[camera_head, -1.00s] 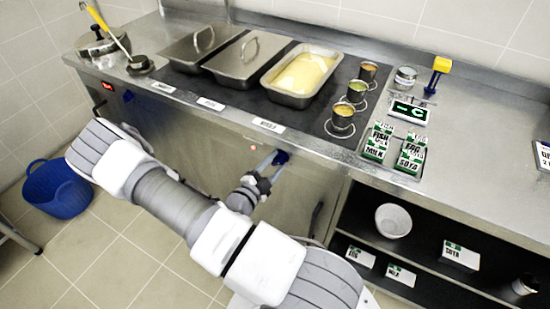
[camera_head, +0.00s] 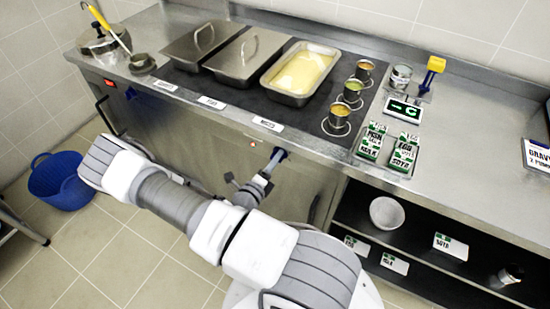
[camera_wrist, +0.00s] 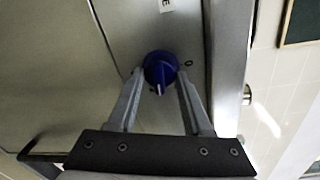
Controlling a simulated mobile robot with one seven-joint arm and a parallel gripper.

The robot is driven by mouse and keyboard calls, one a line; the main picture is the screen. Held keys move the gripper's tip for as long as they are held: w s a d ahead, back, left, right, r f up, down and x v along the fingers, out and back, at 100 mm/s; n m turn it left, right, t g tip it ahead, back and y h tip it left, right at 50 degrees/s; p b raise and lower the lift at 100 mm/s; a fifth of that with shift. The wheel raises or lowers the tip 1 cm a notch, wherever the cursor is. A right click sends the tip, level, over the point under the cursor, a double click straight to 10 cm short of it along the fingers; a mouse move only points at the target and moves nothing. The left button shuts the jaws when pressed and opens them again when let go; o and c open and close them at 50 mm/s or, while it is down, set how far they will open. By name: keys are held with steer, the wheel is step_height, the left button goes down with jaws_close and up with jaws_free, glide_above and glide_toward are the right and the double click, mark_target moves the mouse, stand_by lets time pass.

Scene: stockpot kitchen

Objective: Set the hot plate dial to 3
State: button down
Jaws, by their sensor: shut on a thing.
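The hot plate dial (camera_wrist: 160,68) is a round blue knob on the steel front panel. A pale pointer line on it points toward the bottom of the wrist view, between my fingers. A small mark like a 0 is to its right; no 3 can be read. In the head view the dial (camera_head: 280,152) is a dark blue spot under the counter edge. My gripper (camera_wrist: 160,82) has one finger on each side of the dial and is shut on it. In the head view my gripper (camera_head: 272,163) reaches the panel with its fingers seen nearly edge-on.
A small orange light (camera_head: 253,144) is left of the dial on the panel. Above it, the counter holds a tray of yellow food (camera_head: 290,97), lidded pans and small cups. An open shelf (camera_head: 420,237) is at the right.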

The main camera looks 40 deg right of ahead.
steer(key=shift+w+f+m+t+p, duration=0.2)
steer(key=shift+m+p, duration=0.55)
steer(key=shift+m, duration=1.9)
steer(key=shift+s+r+m+t+p, duration=0.2)
steer(key=shift+m+p, duration=0.6)
steer(key=shift+m, duration=1.8)
steer(key=shift+w+f+m+t+p, duration=0.25)
steer(key=shift+m+p, duration=0.5)
steer(key=shift+m, duration=1.9)
steer(key=shift+s, duration=0.15)
steer(key=shift+c, duration=1.6)
jaws_free()
